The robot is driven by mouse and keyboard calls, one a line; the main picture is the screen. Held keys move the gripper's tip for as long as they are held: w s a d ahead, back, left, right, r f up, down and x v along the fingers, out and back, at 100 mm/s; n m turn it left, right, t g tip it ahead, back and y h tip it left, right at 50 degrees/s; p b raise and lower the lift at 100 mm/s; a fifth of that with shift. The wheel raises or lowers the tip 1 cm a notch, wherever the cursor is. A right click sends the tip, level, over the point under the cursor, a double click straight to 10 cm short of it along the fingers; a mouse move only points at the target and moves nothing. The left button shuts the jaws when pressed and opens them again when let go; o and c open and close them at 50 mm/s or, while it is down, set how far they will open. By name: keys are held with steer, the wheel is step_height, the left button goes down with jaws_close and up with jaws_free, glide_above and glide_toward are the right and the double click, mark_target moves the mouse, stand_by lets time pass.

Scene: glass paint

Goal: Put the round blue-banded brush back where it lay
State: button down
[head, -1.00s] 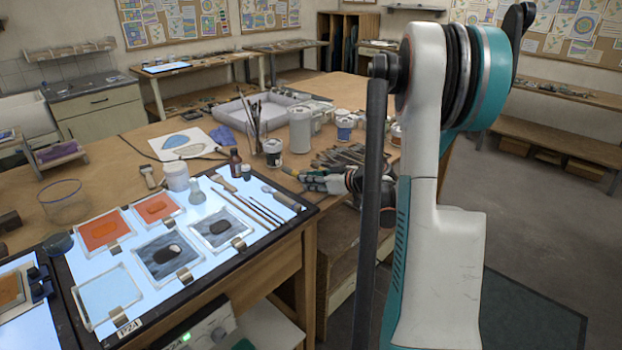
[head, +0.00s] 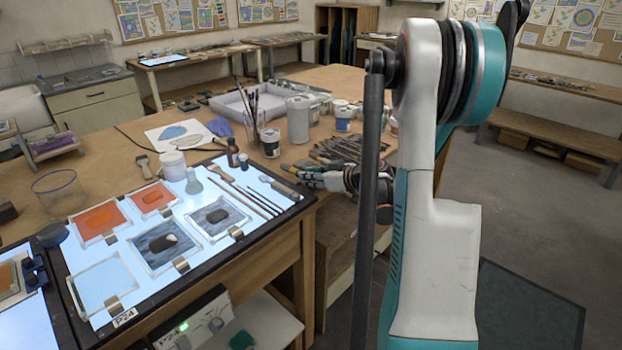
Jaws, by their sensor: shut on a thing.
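My gripper (head: 312,180) is low at the right edge of the lit panel, beside the pile of brushes and tools (head: 340,150). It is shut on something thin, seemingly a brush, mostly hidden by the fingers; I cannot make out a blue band. Several thin brushes (head: 258,198) lie side by side on the right part of the lit panel (head: 178,208). A flat brush (head: 145,167) lies on the wooden table to the left. More brushes stand upright in a jar (head: 252,120) behind the panel.
Framed glass pieces (head: 165,245) cover much of the panel. A white pot (head: 172,165), a brown bottle (head: 232,153) and a small flask (head: 193,182) stand at its back edge. A white canister (head: 298,120) and lidded jars stand behind my gripper. My arm hides part of the table's right side.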

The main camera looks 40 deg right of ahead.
steer(key=shift+f+b, duration=0.35)
steer(key=shift+b, duration=0.05)
stand_by(0.9)
steer(key=c, duration=1.4)
jaws_free()
steer(key=shift+s, duration=0.1)
steer(key=v, duration=1.2)
steer(key=shift+d, duration=0.1)
